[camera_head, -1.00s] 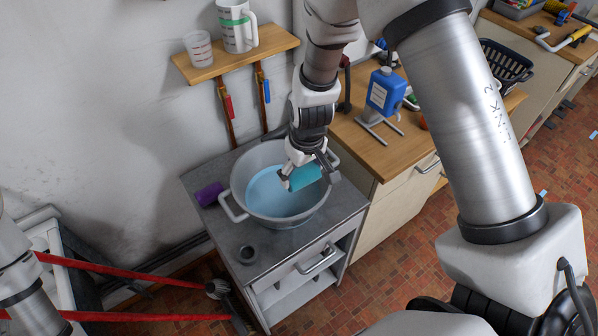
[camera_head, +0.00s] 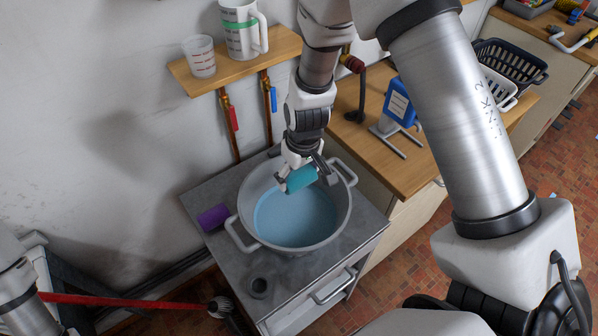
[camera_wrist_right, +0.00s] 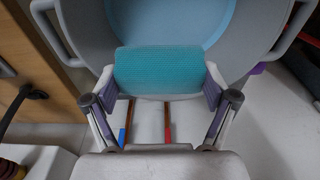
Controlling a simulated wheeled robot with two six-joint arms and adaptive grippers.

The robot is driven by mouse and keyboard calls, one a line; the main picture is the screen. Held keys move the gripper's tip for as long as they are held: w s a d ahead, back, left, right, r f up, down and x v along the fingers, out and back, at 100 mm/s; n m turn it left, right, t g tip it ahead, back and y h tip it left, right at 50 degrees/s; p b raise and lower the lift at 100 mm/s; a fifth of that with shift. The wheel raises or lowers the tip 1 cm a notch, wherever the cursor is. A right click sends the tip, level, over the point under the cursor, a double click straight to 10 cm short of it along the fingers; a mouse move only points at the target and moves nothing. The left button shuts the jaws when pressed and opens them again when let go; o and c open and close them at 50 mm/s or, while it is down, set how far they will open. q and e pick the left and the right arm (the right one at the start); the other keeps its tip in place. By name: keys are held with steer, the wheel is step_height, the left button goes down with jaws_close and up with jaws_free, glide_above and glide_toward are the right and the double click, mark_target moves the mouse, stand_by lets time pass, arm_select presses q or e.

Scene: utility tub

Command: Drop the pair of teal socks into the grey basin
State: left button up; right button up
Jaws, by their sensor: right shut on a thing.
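The pair of teal socks (camera_head: 299,180) is a rolled bundle held between the fingers of my right gripper (camera_head: 302,178). In the head view it is over the back part of the grey basin (camera_head: 244,205), which holds blue water (camera_head: 295,222). In the right wrist view the teal socks (camera_wrist_right: 164,70) sit between both finger pads of my right gripper (camera_wrist_right: 163,88), with the basin's rim and water beyond. The bundle seems to be above the water; the exact height is hard to tell. My left gripper is not in view; only my left arm shows at the lower left.
The basin stands on a grey cabinet top (camera_head: 205,262). A purple roll (camera_head: 214,217) lies left of it and a small dark ring (camera_head: 257,286) in front. A wall shelf (camera_head: 236,66) holds a measuring jug (camera_head: 243,30) and cup (camera_head: 200,57).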

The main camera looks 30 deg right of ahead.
mark_target(303, 180)
steer(key=shift+s+r, duration=0.2)
steer(key=shift+s, duration=0.05)
steer(key=o, duration=0.9)
steer(key=shift+s+r, duration=0.15)
steer(key=shift+s, duration=0.15)
steer(key=shift+o, duration=0.2)
steer(key=shift+w, duration=0.35)
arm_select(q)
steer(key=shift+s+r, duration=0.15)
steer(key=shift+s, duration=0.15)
arm_select(e)
step_height(303, 180, up, 12)
steer(key=s, duration=0.1)
steer(key=shift+s, duration=0.3)
steer(key=shift+w+d+f, duration=0.1)
steer(key=shift+f, duration=0.1)
